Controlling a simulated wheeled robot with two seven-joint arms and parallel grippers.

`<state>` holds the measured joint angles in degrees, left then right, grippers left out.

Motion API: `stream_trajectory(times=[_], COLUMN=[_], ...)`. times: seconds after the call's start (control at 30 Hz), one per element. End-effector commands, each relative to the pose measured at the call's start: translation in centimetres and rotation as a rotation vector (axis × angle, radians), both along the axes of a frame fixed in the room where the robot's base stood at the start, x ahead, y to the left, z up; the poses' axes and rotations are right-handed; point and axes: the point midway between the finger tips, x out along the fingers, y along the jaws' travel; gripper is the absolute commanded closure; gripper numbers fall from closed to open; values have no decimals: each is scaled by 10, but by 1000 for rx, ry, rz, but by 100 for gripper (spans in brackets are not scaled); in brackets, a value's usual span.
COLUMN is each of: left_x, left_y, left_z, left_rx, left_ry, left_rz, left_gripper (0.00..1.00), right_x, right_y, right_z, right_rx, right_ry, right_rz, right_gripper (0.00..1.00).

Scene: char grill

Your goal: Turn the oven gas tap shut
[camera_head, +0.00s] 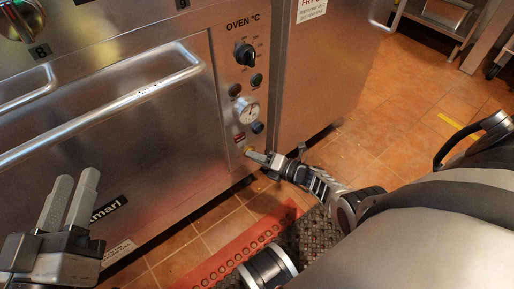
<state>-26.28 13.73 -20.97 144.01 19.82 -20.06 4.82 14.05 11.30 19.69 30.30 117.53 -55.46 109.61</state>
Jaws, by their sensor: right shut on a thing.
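The oven front carries a column of controls. Near the bottom of that column is a small yellowish oven gas tap (247,149), mostly hidden by my gripper. My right gripper (254,155) reaches in from the right and is shut on the tap. How far the tap is turned cannot be told. My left gripper (69,192) is at the lower left, in front of the oven door (150,120). Its two fingers point up, apart with a gap between them and nothing in it.
Above the tap are a round dial (249,112), small knobs and a black oven temperature knob (245,55). A long door handle (110,105) sticks out across the oven door. A red perforated mat (235,250) lies on the tiled floor below. Open floor (390,110) lies to the right.

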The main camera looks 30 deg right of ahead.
Motion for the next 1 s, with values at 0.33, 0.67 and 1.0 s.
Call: stream_trajectory(times=[0.33,0.67,1.0], left_x=[9,7,5], left_y=[4,5,5], left_z=[31,50,55], left_rx=[81,116,126], left_ry=[-305,-468,-509], left_rz=[40,58,62], left_gripper=[64,64,64], right_x=[0,0,0], right_y=[-1,-1,0], right_z=[-4,-3,-2], right_rx=[291,447,489], right_ry=[24,37,41], right_rz=[-3,-3,-2], right_gripper=[90,90,89])
